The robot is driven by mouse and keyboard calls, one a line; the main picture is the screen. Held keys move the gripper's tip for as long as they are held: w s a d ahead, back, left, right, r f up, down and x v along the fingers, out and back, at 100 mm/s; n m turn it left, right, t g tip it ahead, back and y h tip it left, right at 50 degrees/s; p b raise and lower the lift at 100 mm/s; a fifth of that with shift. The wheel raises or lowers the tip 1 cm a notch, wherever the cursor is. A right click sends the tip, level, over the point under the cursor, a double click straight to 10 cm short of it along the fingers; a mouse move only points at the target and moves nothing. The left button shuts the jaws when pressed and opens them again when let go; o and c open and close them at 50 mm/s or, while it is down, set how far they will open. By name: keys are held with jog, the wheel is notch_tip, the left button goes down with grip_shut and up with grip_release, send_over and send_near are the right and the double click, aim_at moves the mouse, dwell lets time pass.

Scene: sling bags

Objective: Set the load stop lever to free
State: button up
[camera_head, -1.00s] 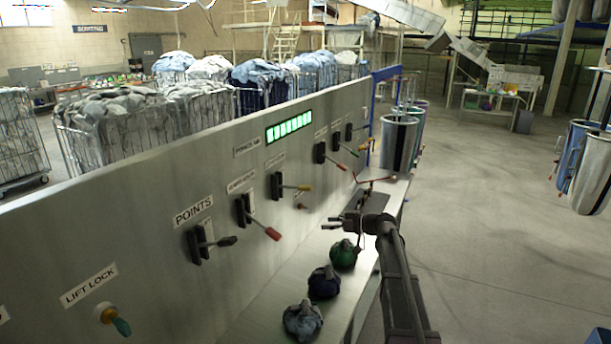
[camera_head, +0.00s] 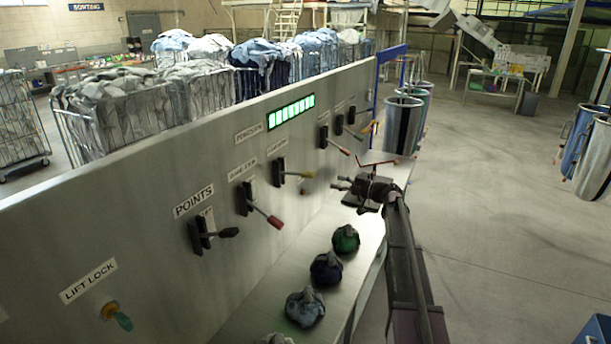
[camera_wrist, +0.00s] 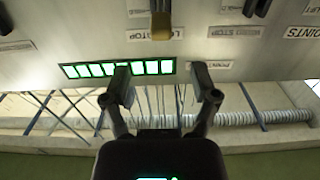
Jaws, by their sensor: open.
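The load stop lever (camera_head: 292,175) appears to be the one with a yellow handle on the grey panel. Its handle sticks out to the right of its black mount in the head view. My gripper (camera_head: 340,184) is open and empty, apart from the panel, to the right of the lever and slightly lower. Its two fingers (camera_wrist: 162,72) are spread below the handle in the wrist view. Any free marking is unreadable.
A red-handled lever (camera_head: 264,213) and the black points lever (camera_head: 214,234) are left of it; more levers (camera_head: 337,147) are right. A lit green display (camera_head: 291,112) is above. Several tied bags (camera_head: 326,268) lie on the ledge below. Open floor lies right.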

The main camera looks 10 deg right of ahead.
aim_at(305, 172)
jog(key=x, duration=1.3)
grip_shut()
